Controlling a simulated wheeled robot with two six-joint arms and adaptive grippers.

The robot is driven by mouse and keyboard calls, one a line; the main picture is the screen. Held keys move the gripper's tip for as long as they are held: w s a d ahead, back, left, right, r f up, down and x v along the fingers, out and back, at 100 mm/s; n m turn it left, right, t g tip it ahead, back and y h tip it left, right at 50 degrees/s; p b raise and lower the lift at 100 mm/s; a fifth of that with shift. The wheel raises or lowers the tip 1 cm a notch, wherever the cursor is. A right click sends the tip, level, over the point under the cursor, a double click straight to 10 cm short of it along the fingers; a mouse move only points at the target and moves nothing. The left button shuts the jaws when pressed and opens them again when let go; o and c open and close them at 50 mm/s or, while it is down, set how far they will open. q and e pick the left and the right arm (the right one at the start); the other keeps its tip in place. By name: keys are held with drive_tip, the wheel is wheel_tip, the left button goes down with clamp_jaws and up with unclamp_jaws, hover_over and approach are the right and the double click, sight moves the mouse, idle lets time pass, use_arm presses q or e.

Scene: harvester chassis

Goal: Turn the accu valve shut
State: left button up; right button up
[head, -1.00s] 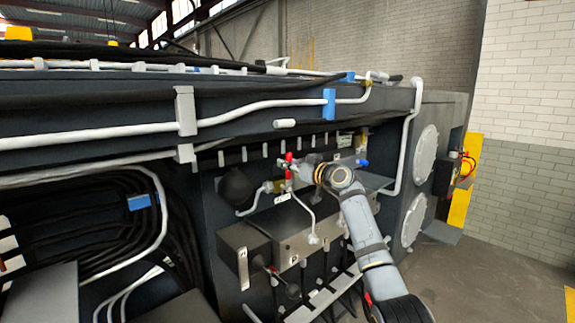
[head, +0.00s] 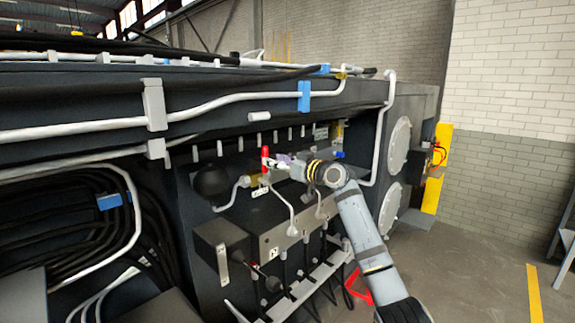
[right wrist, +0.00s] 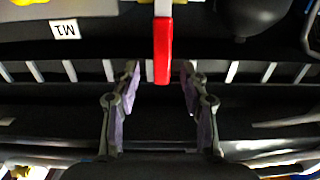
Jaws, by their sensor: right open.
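The accu valve shows as a red lever handle (head: 265,157) standing upright beside the black round accumulator (head: 212,180) on the chassis. In the right wrist view the red handle (right wrist: 163,52) hangs down from the top edge. My right gripper (right wrist: 160,74) is open, with one finger on each side of the handle's free end and a visible gap on both sides. In the head view my right gripper (head: 274,169) is at the handle, and its fingers are small and partly hidden by the wrist. My left gripper is in neither view.
A grey valve block (head: 290,236) with pipes lies below the handle. A white pipe (head: 240,98) and a dark beam run above it. A label marked M1 (right wrist: 65,30) is near the handle. Open floor (head: 480,270) lies to the right.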

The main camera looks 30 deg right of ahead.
drive_tip(key=v, duration=0.6)
drive_tip(key=shift+s, duration=0.4)
